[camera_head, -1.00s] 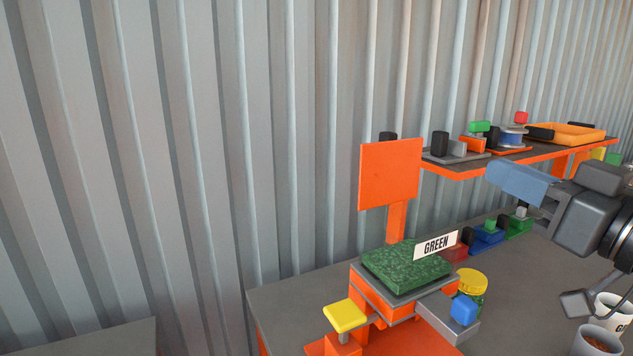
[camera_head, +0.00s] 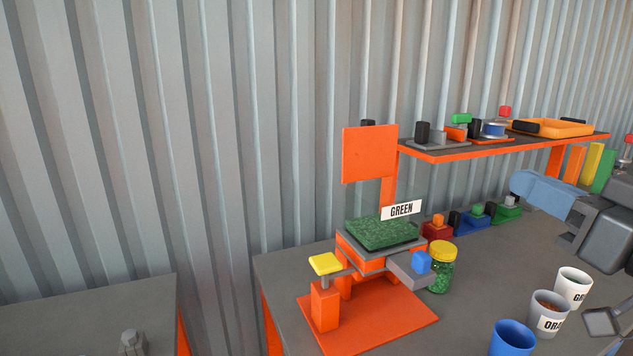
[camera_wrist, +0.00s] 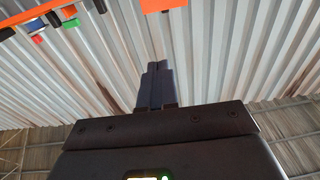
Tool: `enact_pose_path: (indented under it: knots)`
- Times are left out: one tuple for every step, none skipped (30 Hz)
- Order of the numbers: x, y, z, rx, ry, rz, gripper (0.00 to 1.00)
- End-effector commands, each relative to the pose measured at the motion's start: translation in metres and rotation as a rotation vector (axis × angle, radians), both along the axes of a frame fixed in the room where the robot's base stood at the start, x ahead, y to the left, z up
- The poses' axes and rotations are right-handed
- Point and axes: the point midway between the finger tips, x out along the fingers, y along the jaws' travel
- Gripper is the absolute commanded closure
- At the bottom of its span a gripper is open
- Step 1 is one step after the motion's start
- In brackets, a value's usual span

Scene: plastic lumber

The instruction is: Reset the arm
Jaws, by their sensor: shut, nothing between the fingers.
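In the wrist view my gripper (camera_wrist: 155,85) has its dark fingers together, with nothing held between them. Behind it is the corrugated metal wall, and no object touches the fingers. In the head view parts of my arm show at the right edge, above the right side of the workbench (camera_head: 550,235).
An orange press-like stand (camera_head: 395,310) with a green slab (camera_head: 380,233) and a GREEN sign (camera_head: 401,210) stands on the bench. An orange-edged shelf (camera_head: 465,153) is behind.

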Motion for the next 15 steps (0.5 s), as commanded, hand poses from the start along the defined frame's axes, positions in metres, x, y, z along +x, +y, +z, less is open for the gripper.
enact_pose_path:
  knots:
    - [-0.001,0.0,-0.006,0.006,0.008,-0.005,1.0]
    - [-0.001,0.0,-0.009,0.009,0.012,-0.008,1.0]
    - [-0.002,0.0,-0.012,0.014,0.016,-0.015,1.0]
    - [-0.002,0.0,-0.015,0.017,0.019,-0.02,1.0]
    - [-0.003,0.0,-0.019,0.021,0.024,-0.025,1.0]
    - [-0.004,0.0,-0.024,0.026,0.03,-0.031,1.0]
    - [-0.004,0.0,-0.028,0.031,0.035,-0.036,1.0]
    - [-0.005,0.0,-0.032,0.035,0.04,-0.043,1.0]
    - [-0.007,-0.001,-0.038,0.041,0.048,-0.052,1.0]
    - [-0.008,-0.001,-0.043,0.046,0.053,-0.059,1.0]
    - [-0.009,-0.001,-0.048,0.052,0.06,-0.066,1.0]
    - [-0.011,-0.001,-0.055,0.059,0.068,-0.076,1.0]
    - [-0.013,-0.002,-0.061,0.064,0.075,-0.086,1.0]
    - [-0.014,-0.002,-0.067,0.068,0.082,-0.094,1.0]
    - [-0.017,-0.002,-0.075,0.075,0.092,-0.106,1.0]
